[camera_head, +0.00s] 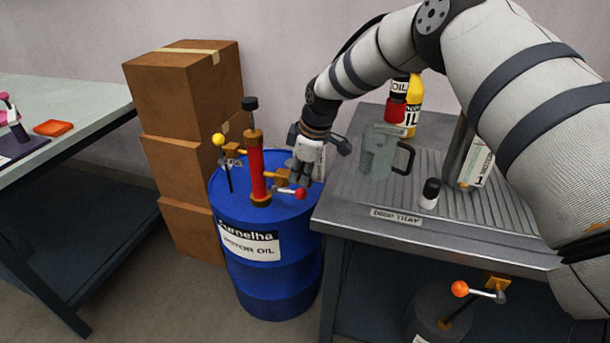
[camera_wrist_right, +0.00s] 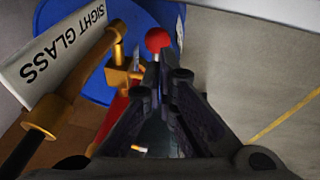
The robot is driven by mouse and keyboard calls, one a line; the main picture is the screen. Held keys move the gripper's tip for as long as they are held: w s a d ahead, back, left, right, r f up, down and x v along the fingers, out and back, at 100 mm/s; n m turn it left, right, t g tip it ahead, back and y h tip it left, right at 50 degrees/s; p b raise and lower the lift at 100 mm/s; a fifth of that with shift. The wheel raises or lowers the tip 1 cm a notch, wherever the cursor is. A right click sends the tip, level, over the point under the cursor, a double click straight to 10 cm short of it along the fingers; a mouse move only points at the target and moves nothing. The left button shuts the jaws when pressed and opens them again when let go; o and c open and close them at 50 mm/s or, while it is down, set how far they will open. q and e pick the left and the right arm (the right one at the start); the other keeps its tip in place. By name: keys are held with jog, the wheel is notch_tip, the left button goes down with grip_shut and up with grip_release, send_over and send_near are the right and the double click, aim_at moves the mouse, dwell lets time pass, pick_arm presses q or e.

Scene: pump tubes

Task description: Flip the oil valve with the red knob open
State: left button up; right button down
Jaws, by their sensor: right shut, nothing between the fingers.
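The oil valve's red knob (camera_head: 300,193) sits at the end of a short lever, on the right side of a red pump tube (camera_head: 257,168) that stands on a blue drum (camera_head: 268,265). My right gripper (camera_head: 300,178) reaches down beside the tube, just above the red knob. It is shut and empty. In the right wrist view the red knob (camera_wrist_right: 158,39) shows just beyond the closed fingertips (camera_wrist_right: 164,62); I cannot tell whether they touch. The brass valve body (camera_wrist_right: 118,72) lies left of the fingers. My left gripper is not in view.
A yellow knob (camera_head: 218,139) is on the tube's left side. A sight glass plate (camera_wrist_right: 66,58) is close to the gripper. A metal drip tray (camera_head: 350,205) with a jug (camera_head: 378,155) stands right; boxes (camera_head: 180,90) stand behind. An orange knob (camera_head: 459,288) is below the tray.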

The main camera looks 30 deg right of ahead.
jog(key=s+d+r, duration=0.1)
jog(key=s+r, duration=0.1)
jog(key=s+d+r+p, duration=0.1)
jog(key=s+r, duration=0.1)
jog(key=s+d+r, duration=0.1)
jog(key=r, duration=0.2)
jog(key=shift+s+d+p, duration=0.25)
jog(key=shift+s+p, duration=0.05)
jog(key=shift+s, duration=0.1)
jog(key=shift+s+d+r, duration=0.1)
jog(key=shift+s+d, duration=0.25)
jog(key=shift+s, duration=0.1)
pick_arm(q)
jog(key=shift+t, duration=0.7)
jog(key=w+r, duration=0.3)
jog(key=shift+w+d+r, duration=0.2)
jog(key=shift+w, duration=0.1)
